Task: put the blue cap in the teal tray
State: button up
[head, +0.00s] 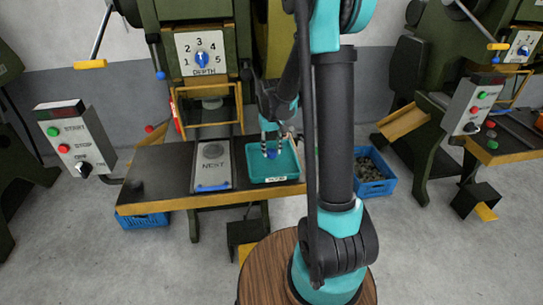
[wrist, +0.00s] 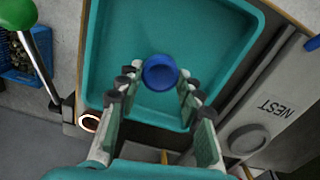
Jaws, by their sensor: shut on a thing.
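The blue cap (wrist: 160,72) is round and sits between the fingertips of my gripper (wrist: 159,80) in the wrist view. My gripper is shut on it, with a finger on each side. In the head view my gripper (head: 271,142) points down over the teal tray, and the blue cap (head: 272,154) shows at its tips. The teal tray (head: 288,176) lies on the dark bench, and its rim (wrist: 252,14) shows in the wrist view. The cap is inside the tray's outline; I cannot tell whether it touches the floor. No other object shows in the tray.
A press with a depth dial (head: 202,58) stands behind. A control box (head: 76,140) is at the left. A blue crate (head: 387,183) is on the floor.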

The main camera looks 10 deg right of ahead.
aim_at(272, 151)
jog(key=shift+f, duration=1.75)
jog(key=shift+f, duration=0.1)
jog(key=o, duration=1.1)
jog(key=shift+c, duration=0.2)
notch_tip(272, 151, up, 12)
jog(key=shift+r, duration=0.1)
jog(key=s+d+f+m+t, duration=0.1)
jog(key=s+d+f+t, duration=0.1)
jog(key=s, duration=0.9)
jog(key=s+d+f+t, duration=0.2)
jog(key=s+d+f, duration=0.1)
jog(key=s, duration=0.8)
jog(key=shift+f+m, duration=0.25)
jog(key=shift+m, duration=0.15)
